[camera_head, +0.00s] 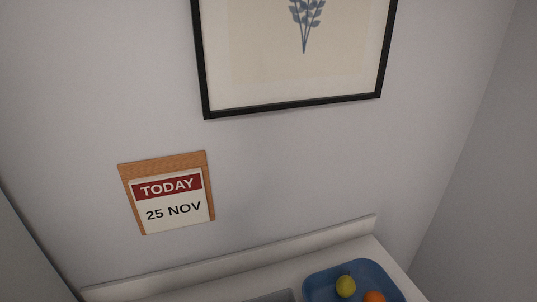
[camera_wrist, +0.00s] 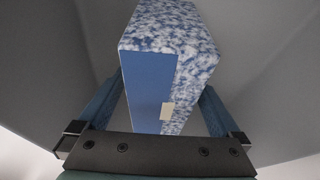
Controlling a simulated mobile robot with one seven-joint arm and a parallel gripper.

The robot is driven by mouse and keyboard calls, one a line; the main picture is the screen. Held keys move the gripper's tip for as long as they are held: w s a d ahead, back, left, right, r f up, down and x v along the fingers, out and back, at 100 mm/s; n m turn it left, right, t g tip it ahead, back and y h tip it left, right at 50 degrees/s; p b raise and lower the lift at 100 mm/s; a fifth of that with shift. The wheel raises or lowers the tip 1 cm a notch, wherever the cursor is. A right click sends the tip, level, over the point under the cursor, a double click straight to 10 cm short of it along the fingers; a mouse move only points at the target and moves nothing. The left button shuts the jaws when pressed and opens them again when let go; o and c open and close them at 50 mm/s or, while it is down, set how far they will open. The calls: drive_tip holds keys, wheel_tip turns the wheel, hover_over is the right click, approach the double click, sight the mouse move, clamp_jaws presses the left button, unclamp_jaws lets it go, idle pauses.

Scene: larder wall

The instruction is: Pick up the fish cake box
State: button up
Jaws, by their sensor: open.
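In the wrist view a blue box (camera_wrist: 148,85) with a mottled blue and white side and a small cream patch stands between the two fingers of my gripper (camera_wrist: 162,95). The fingers are open, one on each side of the box. I cannot tell whether they touch it. No name can be read on the box, so I cannot confirm that it is the fish cake box. The head view shows neither the box nor my gripper.
In the head view a white counter (camera_head: 240,284) runs along the wall. A blue tray (camera_head: 318,287) on it holds a yellow-green fruit (camera_head: 345,286) and an orange one (camera_head: 374,298). A grey item (camera_head: 272,297) is cut off beside it. A calendar (camera_head: 173,212) reads 25 NOV.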

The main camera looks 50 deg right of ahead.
clamp_jaws()
idle(0.5)
drive_tip(key=shift+r, duration=0.1)
